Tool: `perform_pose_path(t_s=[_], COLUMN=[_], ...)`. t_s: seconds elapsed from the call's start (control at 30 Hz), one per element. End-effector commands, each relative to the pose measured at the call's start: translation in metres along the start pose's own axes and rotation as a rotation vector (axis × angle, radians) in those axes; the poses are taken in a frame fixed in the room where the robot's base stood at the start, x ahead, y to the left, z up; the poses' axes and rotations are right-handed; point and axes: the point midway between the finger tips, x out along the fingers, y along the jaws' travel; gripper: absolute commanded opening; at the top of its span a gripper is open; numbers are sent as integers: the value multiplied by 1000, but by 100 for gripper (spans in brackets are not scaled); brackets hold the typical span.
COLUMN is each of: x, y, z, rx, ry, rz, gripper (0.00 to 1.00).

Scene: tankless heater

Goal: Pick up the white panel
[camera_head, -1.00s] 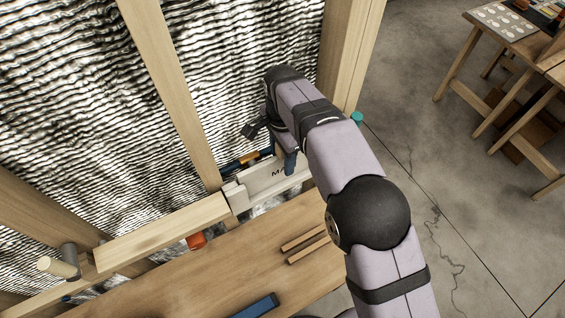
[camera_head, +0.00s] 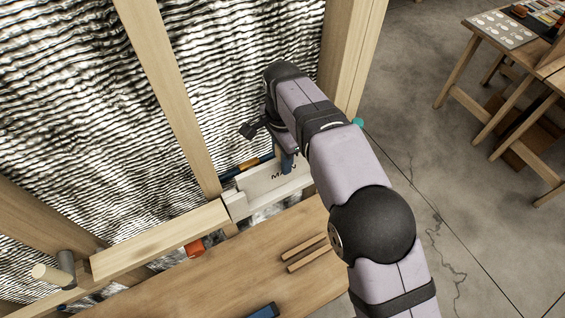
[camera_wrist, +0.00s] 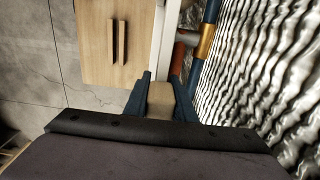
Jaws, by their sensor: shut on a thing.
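My arm hides the panel's right end in the head view.
A blue pipe with an orange-brown fitting (camera_head: 248,163) runs just behind the panel. A wooden bench (camera_head: 215,278) with two wooden strips (camera_head: 303,254) lies in front. A wooden rail (camera_head: 160,240) and an orange-red part (camera_head: 195,248) are at left. Crinkled foil covers the wall.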

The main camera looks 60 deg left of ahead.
Motion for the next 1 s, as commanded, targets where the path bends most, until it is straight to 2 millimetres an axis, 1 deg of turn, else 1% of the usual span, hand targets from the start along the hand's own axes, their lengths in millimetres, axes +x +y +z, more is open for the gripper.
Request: perform_pose_path(t_s=[0.4,0.8,0.83,0.87,1.0], x=[-58,-102,-104,-99,-97], y=[-1,0,0,3,12], z=[0,0,0,0,0], rx=[0,0,0,0,0], ry=[1,1,1,0,1], rz=[-6,-4,-4,-2,-3], gripper=[0,0,0,0,0])
